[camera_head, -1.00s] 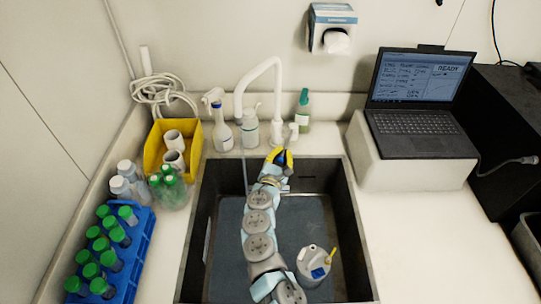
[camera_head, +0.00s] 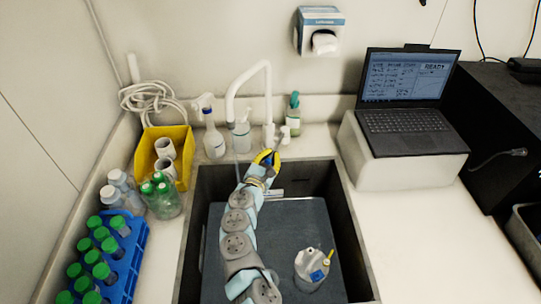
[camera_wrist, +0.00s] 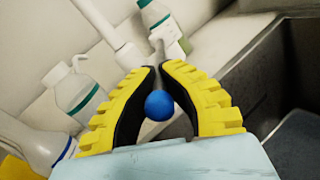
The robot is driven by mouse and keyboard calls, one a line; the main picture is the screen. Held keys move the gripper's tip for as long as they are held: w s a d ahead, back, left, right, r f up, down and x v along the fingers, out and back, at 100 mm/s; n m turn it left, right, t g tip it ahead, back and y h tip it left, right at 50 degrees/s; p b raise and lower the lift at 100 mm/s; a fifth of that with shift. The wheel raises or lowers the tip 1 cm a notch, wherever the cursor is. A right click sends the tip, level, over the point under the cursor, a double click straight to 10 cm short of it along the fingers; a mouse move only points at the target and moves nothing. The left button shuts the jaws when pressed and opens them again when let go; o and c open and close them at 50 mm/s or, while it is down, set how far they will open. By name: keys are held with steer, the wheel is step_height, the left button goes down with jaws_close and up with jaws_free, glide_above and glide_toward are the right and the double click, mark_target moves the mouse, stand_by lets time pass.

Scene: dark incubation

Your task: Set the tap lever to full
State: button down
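The white tap (camera_head: 266,110) stands behind the sink, with its arched spout reaching left. Its small white lever (camera_head: 284,134) is at the right side of its base. In the wrist view, the white tap parts (camera_wrist: 165,38) appear just beyond my fingertips; contact cannot be told. My gripper (camera_head: 268,157) is over the sink's back edge, just in front of the tap base. In the wrist view, its yellow-and-black fingers (camera_wrist: 158,66) lean together with a narrow gap at the tips. A blue ball (camera_wrist: 159,105) shows between them; whether it belongs to the gripper is unclear.
Bottles (camera_head: 214,140) stand left of the tap, and a green-topped bottle (camera_head: 293,115) stands behind it. A yellow bin (camera_head: 181,135) and blue tube rack (camera_head: 130,258) are on the left. The sink (camera_head: 335,225) holds a grey container (camera_head: 311,272). A laptop (camera_head: 405,120) is at right.

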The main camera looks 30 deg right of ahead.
steer(key=shift+f, duration=0.2)
steer(key=c, duration=1.1)
jaws_free()
steer(key=shift+r, duration=0.1)
steer(key=shift+s, duration=0.1)
steer(key=shift+v, duration=1)
steer(key=shift+s+a, duration=0.25)
steer(key=shift+a, duration=0.25)
glide_toward(268, 164)
steer(key=shift+x, duration=1)
